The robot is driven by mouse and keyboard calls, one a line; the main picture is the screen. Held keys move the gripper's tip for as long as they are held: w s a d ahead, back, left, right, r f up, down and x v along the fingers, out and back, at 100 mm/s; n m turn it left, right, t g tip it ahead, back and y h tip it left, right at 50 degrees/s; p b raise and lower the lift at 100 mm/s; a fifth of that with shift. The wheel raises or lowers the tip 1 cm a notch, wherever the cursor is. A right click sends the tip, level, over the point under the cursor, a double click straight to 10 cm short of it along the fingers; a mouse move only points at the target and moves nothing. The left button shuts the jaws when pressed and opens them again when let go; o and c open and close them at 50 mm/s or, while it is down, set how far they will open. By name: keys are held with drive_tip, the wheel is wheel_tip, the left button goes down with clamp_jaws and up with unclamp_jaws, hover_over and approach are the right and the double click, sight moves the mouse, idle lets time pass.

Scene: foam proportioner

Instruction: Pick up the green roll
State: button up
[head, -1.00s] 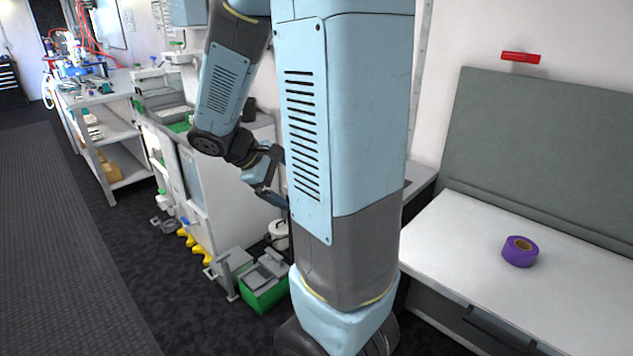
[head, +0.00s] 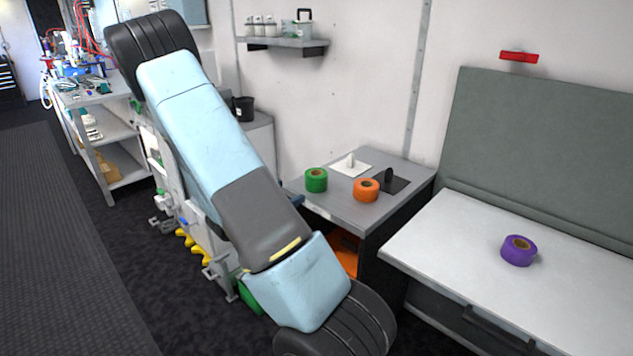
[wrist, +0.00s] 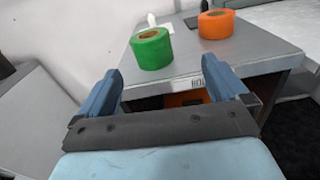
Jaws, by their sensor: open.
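The green roll (head: 316,180) lies flat on the grey side table (head: 345,214), near its left front corner. In the wrist view the green roll (wrist: 152,49) is ahead of my gripper (wrist: 166,76), above and between the two blue fingers. The fingers are spread apart with nothing between them, and the roll stands clear of them. In the head view my arm hides most of the gripper.
An orange roll (head: 366,190) sits right of the green one. Behind them are a white pad with a small upright piece (head: 350,164) and a dark pad (head: 393,181). A purple roll (head: 519,250) rests on the white bench (head: 470,262). A wall shelf (head: 283,42) hangs above.

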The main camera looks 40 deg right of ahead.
sight(308, 181)
drive_tip(key=shift+n+t, duration=0.5)
drive_tip(key=shift+n, duration=0.2)
drive_tip(key=d, duration=0.3)
drive_tip(key=w+d+f, duration=0.1)
drive_tip(key=d, duration=0.2)
drive_tip(key=w+d, duration=0.1)
drive_tip(key=d, duration=0.1)
drive_tip(key=shift+d+f, duration=0.2)
drive_tip(key=shift+d, duration=0.2)
drive_tip(key=shift+w+d, duration=0.2)
drive_tip(key=shift+d, duration=0.65)
drive_tip(key=shift+w+d, duration=0.15)
drive_tip(key=shift+d, duration=0.65)
drive_tip(key=shift+w+d, duration=0.2)
drive_tip(key=shift+d, duration=0.65)
drive_tip(key=shift+c, duration=0.3)
drive_tip(key=c, duration=0.9)
drive_tip(key=shift+c, duration=0.2)
